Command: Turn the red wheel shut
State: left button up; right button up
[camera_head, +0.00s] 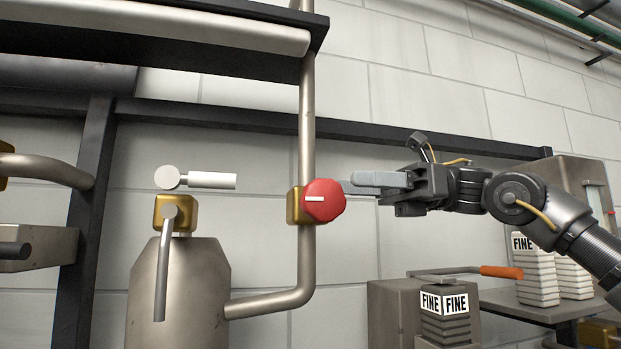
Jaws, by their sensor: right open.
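The red wheel (323,201) is a round knob with a white bar mark lying about level. It sits on a brass valve body (295,206) on an upright metal pipe (306,130). My right gripper (365,184) comes in from the right, level, with its fingers pointing left at the wheel. The fingertips are just right of the wheel's right edge. I cannot tell whether they touch it. The right gripper is open with nothing seen between its fingers. My left gripper is not in view.
A grey vessel (180,290) with a brass valve, a hanging lever (162,270) and a white handle (211,180) stands left. Below right are boxes marked FINE (444,303) and an orange-handled lever (501,272). A dark rail (440,146) crosses the wall behind.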

aim_at(316, 180)
jog(key=x, duration=0.2)
jog(key=p+x, duration=0.1)
jog(key=x, duration=0.4)
jog(key=shift+w+a+p, duration=0.1)
jog(key=shift+w+p, duration=0.25)
jog(key=shift+w, duration=0.05)
jog(key=shift+s+a, duration=0.15)
jog(key=shift+a, duration=0.05)
jog(key=shift+f, duration=0.1)
jog(key=c, duration=1)
jog(key=shift+o, duration=0.2)
jog(key=y+b, duration=0.1)
jog(key=b, duration=0.1)
jog(key=y+b, duration=0.1)
jog(key=g+y+b, duration=0.1)
jog(key=b, duration=0.1)
jog(key=shift+d+f+b, duration=0.3)
jog(key=shift+b, duration=0.05)
jog(key=shift+d+r+y+b, duration=0.1)
jog(key=shift+r+y+b, duration=0.25)
jog(key=shift+y+b, duration=0.2)
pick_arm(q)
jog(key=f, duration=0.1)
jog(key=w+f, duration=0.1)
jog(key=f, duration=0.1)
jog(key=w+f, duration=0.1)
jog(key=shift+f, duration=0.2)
pick_arm(e)
jog(key=shift+r, duration=0.2)
